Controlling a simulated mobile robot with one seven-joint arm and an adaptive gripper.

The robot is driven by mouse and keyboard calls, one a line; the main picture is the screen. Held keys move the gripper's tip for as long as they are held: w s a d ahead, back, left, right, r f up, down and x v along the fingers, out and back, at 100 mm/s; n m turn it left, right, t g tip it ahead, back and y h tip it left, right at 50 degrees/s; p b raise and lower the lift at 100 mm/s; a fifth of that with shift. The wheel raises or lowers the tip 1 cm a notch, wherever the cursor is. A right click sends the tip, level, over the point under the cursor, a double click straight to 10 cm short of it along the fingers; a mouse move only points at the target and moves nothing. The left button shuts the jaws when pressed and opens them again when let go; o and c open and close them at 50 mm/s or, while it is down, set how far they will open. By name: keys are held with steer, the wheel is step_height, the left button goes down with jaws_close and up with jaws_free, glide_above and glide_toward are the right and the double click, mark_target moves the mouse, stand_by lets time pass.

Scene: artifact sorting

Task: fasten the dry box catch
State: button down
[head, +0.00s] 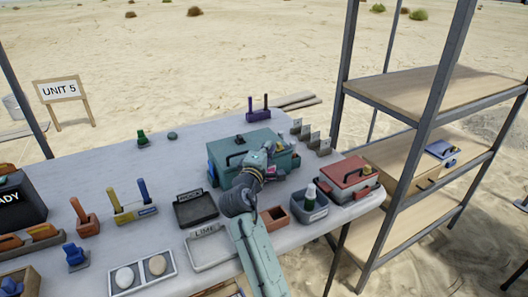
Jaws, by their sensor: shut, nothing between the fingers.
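A teal box (225,150) with a dark handle on its lid stands near the middle of the table. Its lid looks down. A red-lidded case (347,168) with a dark handle stands at the table's right end. I cannot read a label on either, so I cannot tell for sure which is the dry box. My gripper (268,149) is shut and empty, at the teal box's front and over its lid edge. My arm and gripper hide the middle of that front, including any catch there. Whether the gripper touches the box is unclear.
In front of the teal box are a dark tray (196,222), a pale tray (211,264), a brown bin (275,228) and a grey bin (309,218) holding a bottle. Several upright grey plates (313,139) stand behind right. Metal shelving (432,112) rises at right. The table's back left is mostly clear.

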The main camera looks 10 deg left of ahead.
mark_target(276, 152)
steer(key=shift+w, duration=0.1)
steer(key=shift+w+d, duration=0.4)
steer(key=shift+d, duration=0.2)
steer(key=shift+w+d, duration=0.4)
steer(key=shift+d, duration=0.2)
